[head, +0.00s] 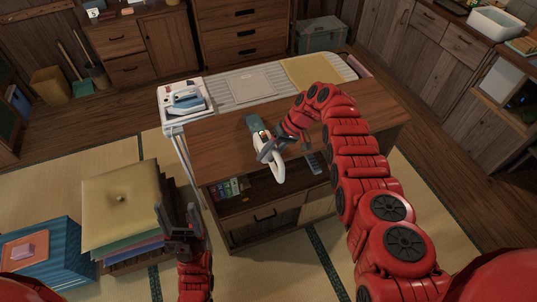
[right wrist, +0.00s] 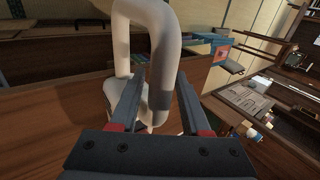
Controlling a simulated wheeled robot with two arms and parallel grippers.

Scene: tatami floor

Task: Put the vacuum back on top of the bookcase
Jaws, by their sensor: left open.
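The vacuum (head: 277,169) is a white handheld cleaner with a looped handle and a dark grey-green front part. It is at the front edge of the top of the low brown bookcase (head: 225,140), with its white end reaching over that edge. I cannot tell whether it rests on the top. My right gripper (head: 267,147) is at the vacuum. In the right wrist view its fingers close around the grey part of the white handle (right wrist: 164,75). My left gripper (head: 180,222) is open and empty, in front of the bookcase and right of the cushions.
An ironing board (head: 232,85) with an iron (head: 185,99) stands behind the bookcase. Stacked cushions (head: 120,198) and a blue box (head: 40,262) stand at left. The bookcase top's left part is clear.

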